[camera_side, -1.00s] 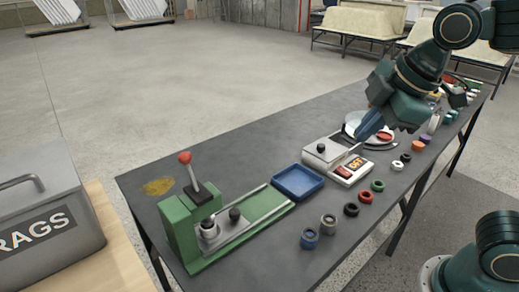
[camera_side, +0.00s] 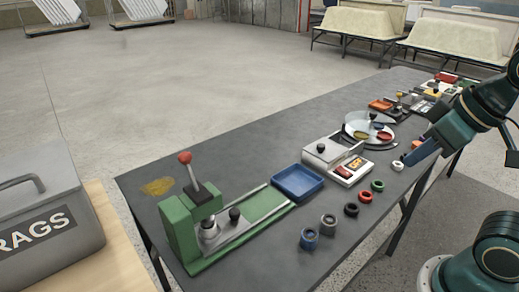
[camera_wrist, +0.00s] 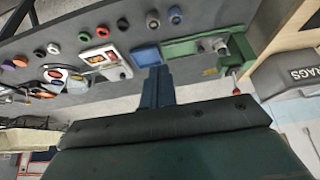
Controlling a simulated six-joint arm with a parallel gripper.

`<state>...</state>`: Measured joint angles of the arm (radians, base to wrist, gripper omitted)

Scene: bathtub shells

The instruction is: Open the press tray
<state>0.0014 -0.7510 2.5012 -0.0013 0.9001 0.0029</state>
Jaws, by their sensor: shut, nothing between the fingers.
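The green press (camera_side: 178,222) stands at the near left of the table, with an upright lever ending in a red knob (camera_side: 184,158). Its grey tray (camera_side: 222,236) bears a black knob (camera_side: 234,214) and sits at the press body end of the rails (camera_side: 262,208), which run bare to the right. A round metal piece (camera_side: 209,229) is at the tray's press end, partly hidden. My gripper (camera_side: 410,161) is shut and empty, far right of the press, by the table's front edge.
A blue bin (camera_side: 298,183) stands just right of the rails. Beyond it are a white box (camera_side: 336,160) with a knob and a round plate (camera_side: 369,128). Several coloured rings, such as a blue one (camera_side: 309,238), line the front edge. A RAGS box (camera_side: 40,215) is at left.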

